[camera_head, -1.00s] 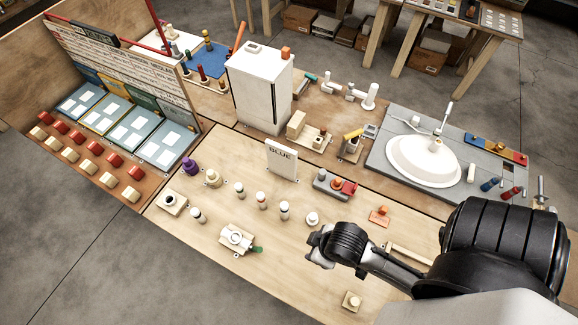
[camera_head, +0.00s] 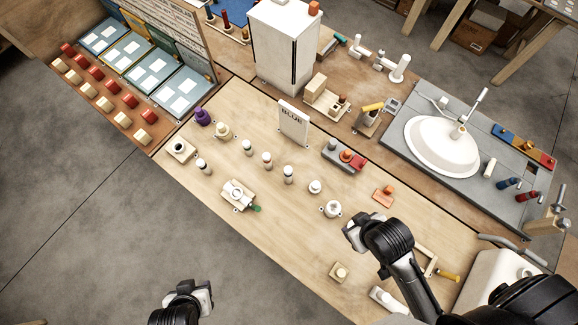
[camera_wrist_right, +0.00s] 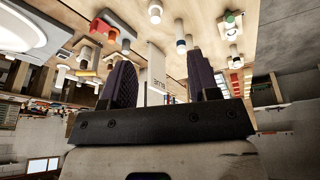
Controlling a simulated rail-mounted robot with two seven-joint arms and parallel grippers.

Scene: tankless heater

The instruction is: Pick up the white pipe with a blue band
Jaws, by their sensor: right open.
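Several short white pipes with dark bands stand upright in a row on the wooden table. The white pipe with a blue band (camera_wrist_right: 181,46) shows in the right wrist view; it seems to be the one at the right end of the row (camera_head: 288,174) in the head view, where the band colour is hard to tell. My right gripper (camera_head: 352,232) is right of and nearer than that pipe, apart from it. In the wrist view its fingers (camera_wrist_right: 160,85) are spread and empty. My left gripper (camera_head: 205,296) is over the floor before the table; its opening is unclear.
A BLUE sign (camera_head: 293,122) stands behind the pipes. A fixture with a green tip (camera_head: 238,194) lies in front, and a white round piece (camera_head: 315,187) stands to the right. A white cabinet (camera_head: 285,47) and a sink (camera_head: 440,145) are behind. The table's front is partly bare.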

